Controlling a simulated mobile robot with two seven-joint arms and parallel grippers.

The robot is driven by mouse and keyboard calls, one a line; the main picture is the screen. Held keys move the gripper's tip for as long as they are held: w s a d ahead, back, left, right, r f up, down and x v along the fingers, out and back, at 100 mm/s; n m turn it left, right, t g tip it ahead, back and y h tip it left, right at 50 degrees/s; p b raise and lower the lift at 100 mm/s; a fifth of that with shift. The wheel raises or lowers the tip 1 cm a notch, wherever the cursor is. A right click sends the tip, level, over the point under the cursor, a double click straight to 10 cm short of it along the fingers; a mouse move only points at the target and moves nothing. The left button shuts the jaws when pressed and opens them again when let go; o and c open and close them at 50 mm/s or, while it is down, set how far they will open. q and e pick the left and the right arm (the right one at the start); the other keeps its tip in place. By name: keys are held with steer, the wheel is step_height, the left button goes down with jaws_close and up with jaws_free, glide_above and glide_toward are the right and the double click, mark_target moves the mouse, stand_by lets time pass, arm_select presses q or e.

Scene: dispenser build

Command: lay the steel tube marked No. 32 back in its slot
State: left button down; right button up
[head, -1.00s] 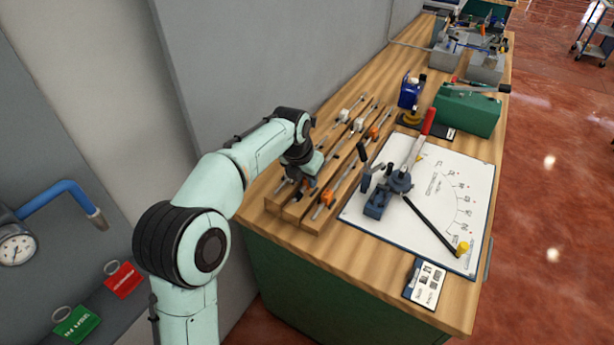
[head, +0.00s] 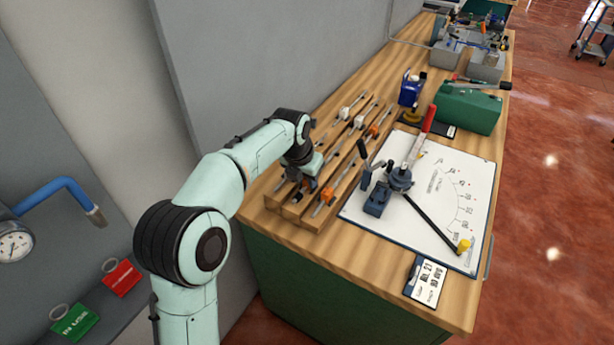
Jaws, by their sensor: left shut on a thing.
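A wooden rack (head: 318,222) with long slots lies on the left part of the bench top. Several thin steel tubes with white or orange fittings lie along it, one with an orange fitting (head: 328,194) nearest the bender. My left gripper (head: 303,190) is low over the near end of the rack, pointing down, and is shut on a steel tube there. The arm and hand hide most of that tube, so I cannot tell whether it touches the slot. No number is readable on any tube. My right gripper is out of view.
A blue tube bender (head: 378,200) with a red-handled lever (head: 427,120) stands on a white dial board (head: 450,185) right of the rack. A card (head: 427,285) lies at the front edge.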

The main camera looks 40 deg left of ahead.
arm_select(q)
steer(key=shift+f, duration=0.3)
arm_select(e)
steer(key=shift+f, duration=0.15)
arm_select(q)
steer(key=c, duration=0.9)
jaws_free()
steer(key=shift+a+r, duration=0.1)
steer(key=shift+r, duration=0.05)
steer(key=shift+r+p, duration=0.95)
steer(key=shift+r, duration=0.25)
steer(key=shift+r+p, duration=1.6)
steer(key=shift+r, duration=0.65)
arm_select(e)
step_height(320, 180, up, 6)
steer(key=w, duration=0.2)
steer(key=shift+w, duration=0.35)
arm_select(q)
steer(key=shift+f, duration=0.1)
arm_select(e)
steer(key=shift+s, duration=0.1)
